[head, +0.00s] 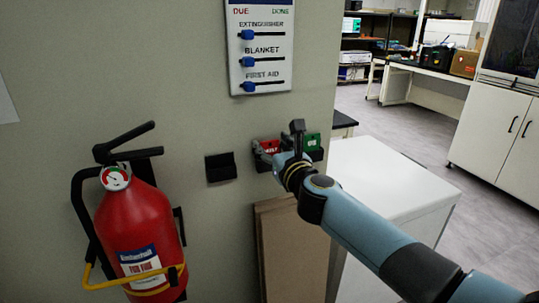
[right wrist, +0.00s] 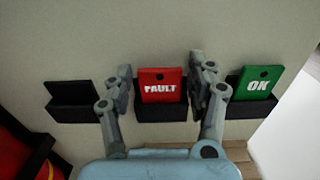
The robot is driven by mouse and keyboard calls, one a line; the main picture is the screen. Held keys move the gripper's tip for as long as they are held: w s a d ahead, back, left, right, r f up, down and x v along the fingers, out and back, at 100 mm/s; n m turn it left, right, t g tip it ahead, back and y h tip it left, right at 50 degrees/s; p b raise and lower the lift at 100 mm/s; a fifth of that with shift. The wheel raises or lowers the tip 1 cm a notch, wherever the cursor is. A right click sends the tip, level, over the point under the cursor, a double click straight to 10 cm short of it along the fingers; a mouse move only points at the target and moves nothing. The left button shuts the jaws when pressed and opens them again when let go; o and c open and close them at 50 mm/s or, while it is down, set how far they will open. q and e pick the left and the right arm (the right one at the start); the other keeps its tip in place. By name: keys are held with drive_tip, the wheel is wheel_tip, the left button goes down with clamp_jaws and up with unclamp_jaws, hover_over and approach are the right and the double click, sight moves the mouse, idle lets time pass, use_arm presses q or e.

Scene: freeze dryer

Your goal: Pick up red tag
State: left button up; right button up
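The red tag (right wrist: 161,86), marked FAULT, stands upright in the middle black wall holder (right wrist: 160,112) in the right wrist view. In the head view the red tag (head: 268,147) is partly hidden by my right arm. My right gripper (right wrist: 160,75) is open, with one finger on each side of the red tag and a gap visible on both sides. In the head view my right gripper (head: 296,140) is at the wall in front of the holders. My left gripper is not in view.
A green OK tag (right wrist: 257,84) sits in the holder to the right. An empty black holder (head: 220,167) is to the left. A red extinguisher (head: 138,235) hangs at left. A slider board (head: 262,50) is above, a white cabinet (head: 385,180) to the right.

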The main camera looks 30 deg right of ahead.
sight(272, 120)
drive_tip(key=c, duration=0.4)
drive_tip(key=shift+c, duration=0.2)
drive_tip(key=shift+r, duration=0.1)
drive_tip(key=shift+r+p, duration=0.2)
drive_tip(key=shift+p, duration=0.1)
drive_tip(key=r+p, duration=0.2)
drive_tip(key=r, duration=0.1)
drive_tip(key=d+r+p, duration=0.1)
drive_tip(key=shift+s+r, duration=0.2)
drive_tip(key=shift+s, duration=0.1)
drive_tip(key=s+d+r+p, duration=0.1)
drive_tip(key=s+d+r, duration=0.5)
drive_tip(key=d, duration=0.2)
wheel_tip(272, 120, up, 7)
drive_tip(key=p, duration=0.6)
drive_tip(key=shift+d+f+p, duration=0.2)
drive_tip(key=shift+d+p, duration=0.15)
